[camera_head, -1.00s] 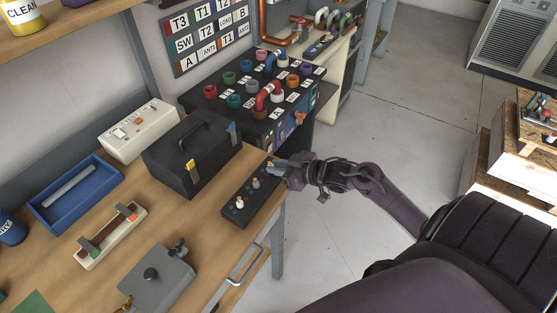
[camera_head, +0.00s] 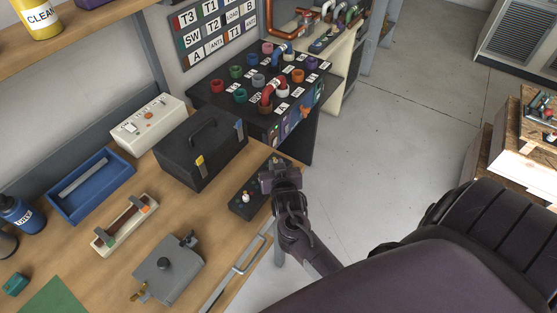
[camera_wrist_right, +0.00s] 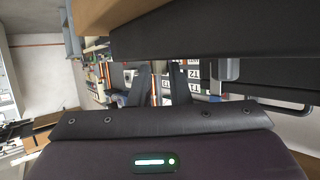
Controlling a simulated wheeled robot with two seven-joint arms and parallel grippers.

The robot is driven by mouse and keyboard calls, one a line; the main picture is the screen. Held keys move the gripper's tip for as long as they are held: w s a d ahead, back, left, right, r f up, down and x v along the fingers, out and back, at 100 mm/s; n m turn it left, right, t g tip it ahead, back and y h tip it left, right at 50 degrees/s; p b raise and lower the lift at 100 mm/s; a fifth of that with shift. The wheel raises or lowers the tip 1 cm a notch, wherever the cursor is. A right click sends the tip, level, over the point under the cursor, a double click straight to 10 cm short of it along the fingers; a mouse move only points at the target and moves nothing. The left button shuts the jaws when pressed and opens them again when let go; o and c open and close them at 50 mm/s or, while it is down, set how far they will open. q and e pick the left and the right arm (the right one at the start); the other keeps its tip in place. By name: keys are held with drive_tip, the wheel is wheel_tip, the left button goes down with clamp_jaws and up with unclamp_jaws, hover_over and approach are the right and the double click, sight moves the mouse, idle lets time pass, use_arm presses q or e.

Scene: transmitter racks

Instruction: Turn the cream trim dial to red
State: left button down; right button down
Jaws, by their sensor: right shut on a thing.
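A low black box (camera_head: 237,207) lies at the bench's right edge. A small pale knob (camera_head: 245,197) shows on its top; the box's far end and its other knobs are covered by my right gripper (camera_head: 272,172). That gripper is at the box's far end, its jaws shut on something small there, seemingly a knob. The held part is hidden, so its colour and pointer cannot be read. In the right wrist view the dark fingers (camera_wrist_right: 160,85) reach to the edge of a dark slab across the top. My left gripper is not in view.
A black toolbox (camera_head: 190,165) stands close behind the black box. A dark console (camera_head: 310,140) with coloured sockets is beyond it. A cream box (camera_head: 148,122), blue tray (camera_head: 75,205) and grey box (camera_head: 160,282) are on the bench.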

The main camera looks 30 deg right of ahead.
drive_tip(key=shift+w+a+r+m+g+h, duration=0.15)
drive_tip(key=shift+m+g+h, duration=0.15)
drive_tip(key=shift+m+h, duration=0.35)
drive_tip(key=c, duration=1.3)
unclamp_jaws()
drive_tip(key=shift+c, duration=0.2)
